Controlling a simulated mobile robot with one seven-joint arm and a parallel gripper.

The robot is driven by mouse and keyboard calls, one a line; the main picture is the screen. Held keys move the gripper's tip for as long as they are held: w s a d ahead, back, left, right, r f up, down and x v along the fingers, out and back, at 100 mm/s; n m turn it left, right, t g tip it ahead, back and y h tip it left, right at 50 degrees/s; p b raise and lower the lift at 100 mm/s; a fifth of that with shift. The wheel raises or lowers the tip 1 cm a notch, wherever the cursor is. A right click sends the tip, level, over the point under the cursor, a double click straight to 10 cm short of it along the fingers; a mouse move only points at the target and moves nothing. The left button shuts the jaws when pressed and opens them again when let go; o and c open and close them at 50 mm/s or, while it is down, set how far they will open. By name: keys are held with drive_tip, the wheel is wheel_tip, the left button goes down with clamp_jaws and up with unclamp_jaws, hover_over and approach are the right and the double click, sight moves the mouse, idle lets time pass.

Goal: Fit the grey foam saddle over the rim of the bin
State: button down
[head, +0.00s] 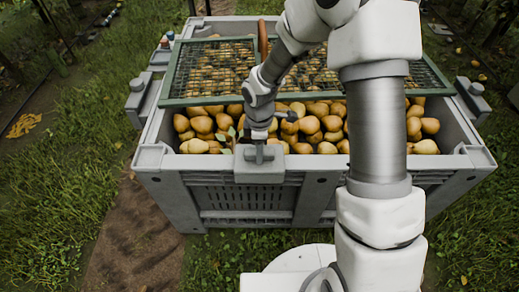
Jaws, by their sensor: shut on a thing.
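The grey foam saddle (259,173) is a small block at the middle-left of the near rim of the large grey plastic bin (172,200). My gripper (260,154) reaches down over the near side of the bin and is shut on the top of the saddle. The saddle's front face lies in front of the near wall, just at rim height. Its rear side is hidden, so I cannot tell whether it straddles the rim or is fully seated. Many yellow-brown pears (328,125) fill the bin behind the gripper.
A green-framed mesh screen (180,75) lies across the back of the bin. An upright brown handle (262,40) stands by it. Grey side brackets with knobs (137,86) flank the bin. Grass (60,190) and a dirt strip (135,245) surround it.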

drive_tip(key=shift+f, duration=0.3)
idle(0.5)
drive_tip(key=shift+c, duration=2.1)
unclamp_jaws()
drive_tip(key=shift+r, duration=0.1)
wheel_tip(320, 180, up, 17)
drive_tip(key=p, duration=0.6)
drive_tip(key=s+d+r+m+t+h, duration=0.1)
drive_tip(key=s+d+r+m, duration=0.25)
drive_tip(key=r, duration=0.35)
drive_tip(key=s+d+r+m+t, duration=0.2)
drive_tip(key=s+d+r+m, duration=0.15)
drive_tip(key=r+m, duration=0.2)
drive_tip(key=s+d+r+m+t+y, duration=0.1)
drive_tip(key=s+d+r+m, duration=0.25)
drive_tip(key=s, duration=0.25)
drive_tip(key=s+d+r+m+t, duration=0.2)
drive_tip(key=s+r+m, duration=0.1)
drive_tip(key=s+m, duration=0.25)
wheel_tip(320, 180, up, 16)
drive_tip(key=p, duration=1.5)
drive_tip(key=shift+f, duration=0.15)
